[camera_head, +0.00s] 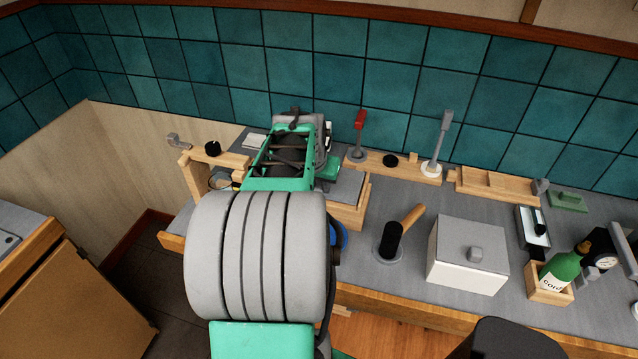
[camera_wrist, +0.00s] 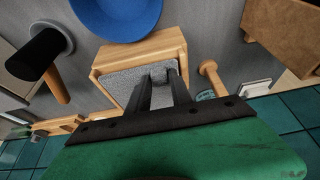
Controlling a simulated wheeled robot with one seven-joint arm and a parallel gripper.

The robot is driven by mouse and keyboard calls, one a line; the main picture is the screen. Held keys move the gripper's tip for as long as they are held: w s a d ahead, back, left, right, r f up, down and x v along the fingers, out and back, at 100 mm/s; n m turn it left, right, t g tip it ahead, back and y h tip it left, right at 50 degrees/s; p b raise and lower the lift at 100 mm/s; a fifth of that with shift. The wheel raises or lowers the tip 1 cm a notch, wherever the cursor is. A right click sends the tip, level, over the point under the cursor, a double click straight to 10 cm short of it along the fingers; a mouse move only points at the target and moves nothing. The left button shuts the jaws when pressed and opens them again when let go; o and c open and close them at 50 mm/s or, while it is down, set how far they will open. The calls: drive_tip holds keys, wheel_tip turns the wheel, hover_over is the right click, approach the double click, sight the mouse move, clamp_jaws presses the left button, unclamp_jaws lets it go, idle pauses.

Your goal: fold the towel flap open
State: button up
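A grey towel-like cloth (camera_wrist: 122,84) lies on a light wooden stand (camera_wrist: 108,61) in the wrist view. The stand's grey top (camera_head: 347,189) also shows in the head view, partly behind my arm. My gripper (camera_wrist: 160,78) reaches over the cloth, its two dark fingers apart with a clear gap. A lighter grey piece shows between and beside the fingertips; I cannot tell whether it is a raised flap or whether the fingers touch it. My arm hides the fingertips in the head view.
A blue round thing (camera_wrist: 117,15) is beside the stand. A black-headed mallet (camera_head: 390,240), a white lidded box (camera_head: 467,258) and a green bottle (camera_head: 562,270) stand to the right on the counter. A red-handled lever (camera_head: 359,130) is behind. Bare counter lies around the mallet.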

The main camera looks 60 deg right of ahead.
clamp_jaws()
idle(1.0)
